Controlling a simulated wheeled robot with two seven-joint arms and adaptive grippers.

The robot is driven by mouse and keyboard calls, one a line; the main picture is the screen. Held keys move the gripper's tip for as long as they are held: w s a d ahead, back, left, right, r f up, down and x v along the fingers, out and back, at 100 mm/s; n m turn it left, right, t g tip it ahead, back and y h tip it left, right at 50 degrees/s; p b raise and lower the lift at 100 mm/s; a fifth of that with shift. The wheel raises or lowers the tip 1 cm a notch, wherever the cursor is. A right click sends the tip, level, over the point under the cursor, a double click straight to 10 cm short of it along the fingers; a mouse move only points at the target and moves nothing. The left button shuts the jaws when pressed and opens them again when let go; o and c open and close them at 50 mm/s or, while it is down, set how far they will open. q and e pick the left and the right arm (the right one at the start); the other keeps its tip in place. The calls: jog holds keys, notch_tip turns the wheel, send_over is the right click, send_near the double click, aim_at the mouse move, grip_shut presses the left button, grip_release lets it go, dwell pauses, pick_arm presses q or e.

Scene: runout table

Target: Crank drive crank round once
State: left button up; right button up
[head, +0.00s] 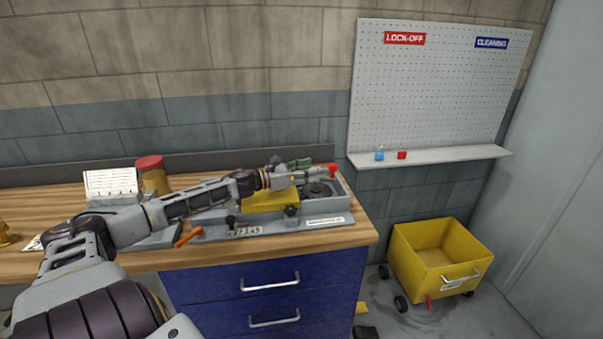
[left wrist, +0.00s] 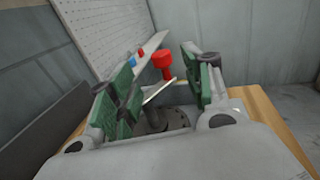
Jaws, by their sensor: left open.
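The crank shows as a red knob (head: 333,169) at the right end of the grey machine on the bench. In the left wrist view the red knob (left wrist: 163,64) stands upright at the far end of a pale crank arm (left wrist: 159,92), above a dark round hub (left wrist: 153,121). My left gripper (head: 301,172) reaches over the machine from the left, just left of the knob. In the left wrist view its green-padded fingers (left wrist: 157,82) are spread apart, with the knob beyond and between them, seemingly untouched. My right gripper is out of view.
The machine (head: 322,218) has a yellow block and an orange lever (head: 188,237) at its front left. A red-lidded jar (head: 152,174) and a white card (head: 111,185) stand behind my arm. A pegboard (head: 437,85) with a shelf is at right, above a yellow cart (head: 435,258).

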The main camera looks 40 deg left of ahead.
pick_arm(q)
jog(key=shift+v, duration=1.05)
